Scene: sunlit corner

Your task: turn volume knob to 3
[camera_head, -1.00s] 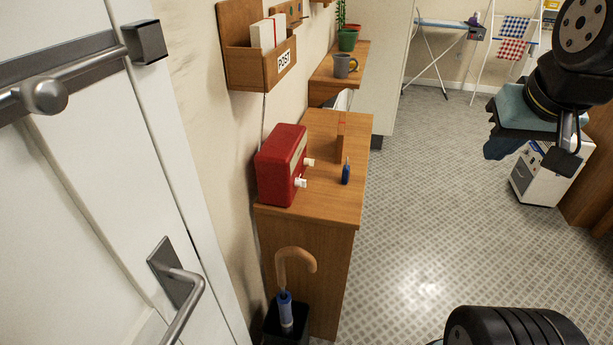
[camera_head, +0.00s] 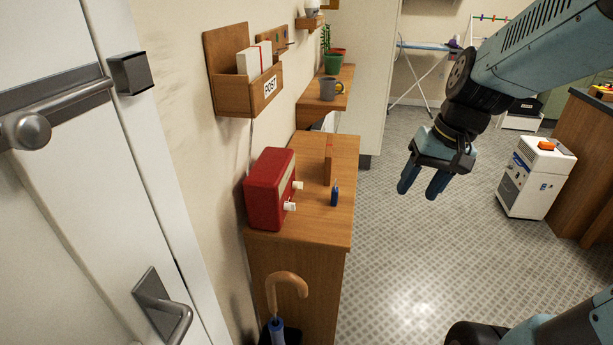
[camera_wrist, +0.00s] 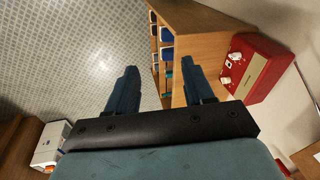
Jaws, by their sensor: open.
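A red radio (camera_head: 270,188) stands on the wooden cabinet, close to the wall. Two white knobs stick out of its right-hand face in the head view: a nearer one (camera_head: 290,206) and a farther one (camera_head: 297,185). I cannot tell which is the volume knob, and no scale numbers are readable. The radio (camera_wrist: 253,70) also shows at the right of the wrist view, with its knobs facing left. My gripper (camera_head: 422,192) is open and empty, in the air over the floor to the right of the cabinet, well apart from the radio.
The cabinet top (camera_head: 325,220) also holds a small blue bottle-like item (camera_head: 334,196) and a thin brown upright object (camera_head: 328,165). A wooden post holder (camera_head: 232,95) hangs above. An umbrella (camera_head: 285,290) stands in front. A white cart (camera_head: 535,178) is at right; floor between is clear.

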